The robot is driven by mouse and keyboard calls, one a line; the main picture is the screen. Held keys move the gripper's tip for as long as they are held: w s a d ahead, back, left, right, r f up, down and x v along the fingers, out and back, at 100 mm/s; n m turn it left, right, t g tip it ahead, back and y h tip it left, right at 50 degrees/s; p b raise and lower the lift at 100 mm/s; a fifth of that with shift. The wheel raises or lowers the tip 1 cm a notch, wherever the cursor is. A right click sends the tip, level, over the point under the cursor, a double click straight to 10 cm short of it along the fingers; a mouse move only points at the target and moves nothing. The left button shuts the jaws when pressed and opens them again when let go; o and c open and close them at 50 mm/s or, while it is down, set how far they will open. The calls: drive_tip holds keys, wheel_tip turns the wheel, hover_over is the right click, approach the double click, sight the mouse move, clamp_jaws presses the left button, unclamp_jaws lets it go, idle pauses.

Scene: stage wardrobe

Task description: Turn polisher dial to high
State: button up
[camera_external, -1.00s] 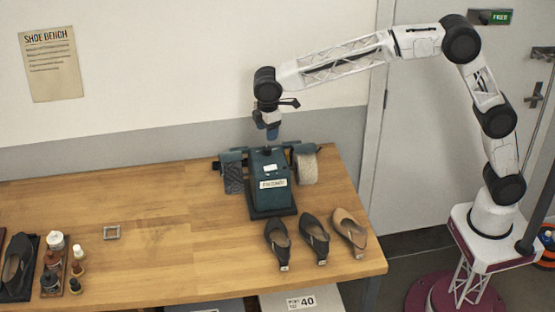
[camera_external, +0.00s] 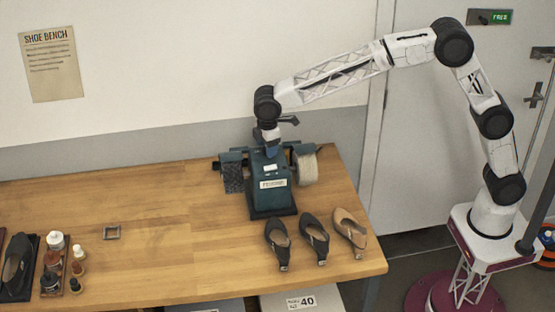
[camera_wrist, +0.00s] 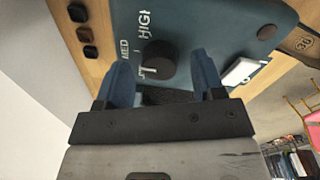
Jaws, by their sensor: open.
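The polisher (camera_external: 270,185) is a teal machine on the wooden bench, with a dark textured roller on its left and a pale one on its right. In the wrist view its teal panel (camera_wrist: 205,30) carries a round black dial (camera_wrist: 158,57). The words MED and HIGH show beside the dial; a third label is partly hidden, and I cannot read the dial's setting. My gripper (camera_wrist: 161,62) is open, its two blue fingers pointing at the panel with the dial between their tips. I cannot tell whether they touch it. In the external view my gripper (camera_external: 267,150) is at the polisher's top.
Two dark shoes (camera_external: 314,235) and a tan shoe (camera_external: 348,230) lie in front of the polisher. The bench between is clear. A wall stands behind.

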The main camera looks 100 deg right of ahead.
drive_tip(key=shift+f, duration=0.3)
drive_tip(key=c, duration=0.9)
drive_tip(key=shift+m, duration=0.4)
drive_tip(key=m, duration=1.1)
drive_tip(key=shift+d+g, duration=0.15)
drive_tip(key=shift+g, duration=0.15)
